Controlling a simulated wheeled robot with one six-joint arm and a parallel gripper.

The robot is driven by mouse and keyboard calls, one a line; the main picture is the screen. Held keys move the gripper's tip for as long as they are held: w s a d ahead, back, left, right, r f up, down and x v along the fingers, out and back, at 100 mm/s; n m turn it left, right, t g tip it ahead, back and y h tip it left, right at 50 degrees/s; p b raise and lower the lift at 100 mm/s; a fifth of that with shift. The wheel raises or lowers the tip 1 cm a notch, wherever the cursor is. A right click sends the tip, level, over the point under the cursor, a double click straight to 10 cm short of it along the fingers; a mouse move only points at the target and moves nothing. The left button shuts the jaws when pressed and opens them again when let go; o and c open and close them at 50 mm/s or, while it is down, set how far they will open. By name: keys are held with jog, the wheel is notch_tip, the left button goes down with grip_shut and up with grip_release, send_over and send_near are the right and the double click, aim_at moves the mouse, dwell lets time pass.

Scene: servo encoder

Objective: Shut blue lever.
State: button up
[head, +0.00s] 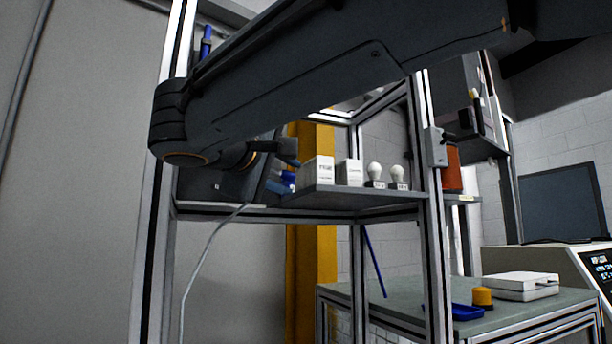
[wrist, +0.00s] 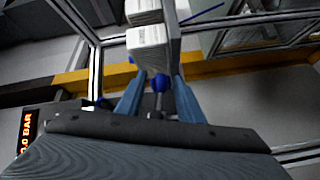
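A blue rounded knob (wrist: 160,83), likely the blue lever's end, shows between my fingertips in the wrist view, on a thin grey stem. Gaps show on both sides of it, and I cannot tell its depth relative to the fingers. My gripper (wrist: 158,90) is open with its two blue-grey fingers apart. In the head view my gripper (head: 290,155) is at the left end of the shelf, just above a small blue part (head: 288,178). The lever's base and full angle are hidden.
White boxes (head: 318,171) and two bulb-shaped items (head: 374,170) stand on the shelf (head: 350,195) right of my gripper. A blue upright handle (head: 206,42) is on the left frame post. A red "BAR" display (wrist: 27,133) shows at the wrist view's left. A yellow column (head: 327,250) stands behind.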

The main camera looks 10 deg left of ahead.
jog(key=shift+w+d, duration=0.15)
jog(key=shift+w, duration=0.3)
jog(key=shift+c, duration=0.6)
grip_shut()
jog(key=shift+b, duration=0.3)
jog(key=shift+n+t+b, duration=0.4)
jog(key=shift+t+b, duration=0.1)
jog(key=shift+b, duration=0.45)
jog(key=shift+r+n+t+b, duration=0.5)
jog(key=shift+r+n+b, duration=0.15)
jog(key=shift+b, duration=0.5)
